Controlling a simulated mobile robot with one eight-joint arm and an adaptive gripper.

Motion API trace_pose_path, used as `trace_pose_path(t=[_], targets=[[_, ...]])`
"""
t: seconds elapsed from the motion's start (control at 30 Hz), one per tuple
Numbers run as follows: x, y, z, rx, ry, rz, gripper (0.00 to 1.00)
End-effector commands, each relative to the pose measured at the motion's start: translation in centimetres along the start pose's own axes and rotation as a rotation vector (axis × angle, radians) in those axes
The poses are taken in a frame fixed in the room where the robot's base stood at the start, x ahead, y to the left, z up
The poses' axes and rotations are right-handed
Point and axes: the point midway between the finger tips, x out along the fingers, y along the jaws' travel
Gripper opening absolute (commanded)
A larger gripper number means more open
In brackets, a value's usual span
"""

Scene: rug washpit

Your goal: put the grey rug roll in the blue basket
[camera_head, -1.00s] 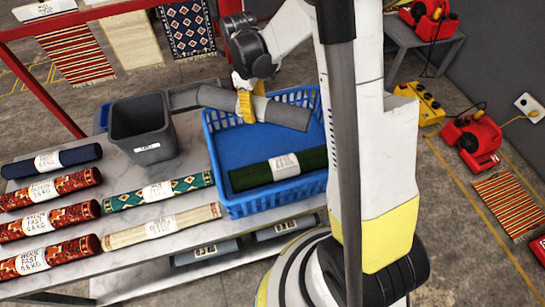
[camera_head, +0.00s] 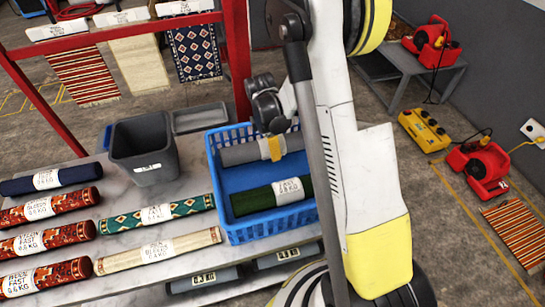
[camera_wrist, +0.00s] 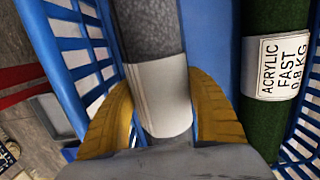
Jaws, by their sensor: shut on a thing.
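The grey rug roll (camera_head: 240,154) is inside the blue basket (camera_head: 265,230), along its far side. My gripper (camera_head: 274,148) is shut on the roll near its white label band, with yellow fingers on either side of it. In the wrist view the grey roll (camera_wrist: 150,35) runs between the yellow fingers (camera_wrist: 160,110). Whether the roll rests on the basket floor is not clear. A green rug roll (camera_head: 252,202) with a white label lies in the near part of the basket, apart from the grey one.
A dark grey bin (camera_head: 145,150) and a grey tray (camera_head: 200,118) stand left of the basket. Several patterned rolls, such as a green and red one (camera_head: 185,207), lie on the table. A red rack post (camera_head: 237,60) rises behind the basket.

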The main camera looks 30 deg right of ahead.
Motion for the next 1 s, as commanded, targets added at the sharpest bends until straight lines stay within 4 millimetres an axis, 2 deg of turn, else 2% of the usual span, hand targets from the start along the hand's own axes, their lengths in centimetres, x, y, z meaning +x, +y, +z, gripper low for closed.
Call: trace_pose_path(t=[0.1,0.17,0.57,0.6,0.63,0.67,1.0], targets=[[2.0,0.0,-0.3,0.000,0.000,0.000,0.13],[2.7,0.0,-0.3,0.000,0.000,0.000,0.13],[3.2,0.0,-0.4,0.001,0.000,0.000,0.13],[3.1,0.0,-0.4,0.001,0.000,0.000,0.66],[3.0,0.0,-0.4,0.001,0.000,0.000,0.76],[3.0,0.0,-0.4,0.001,0.000,0.000,0.80],[2.7,0.0,-0.3,0.001,0.000,0.000,0.80]])
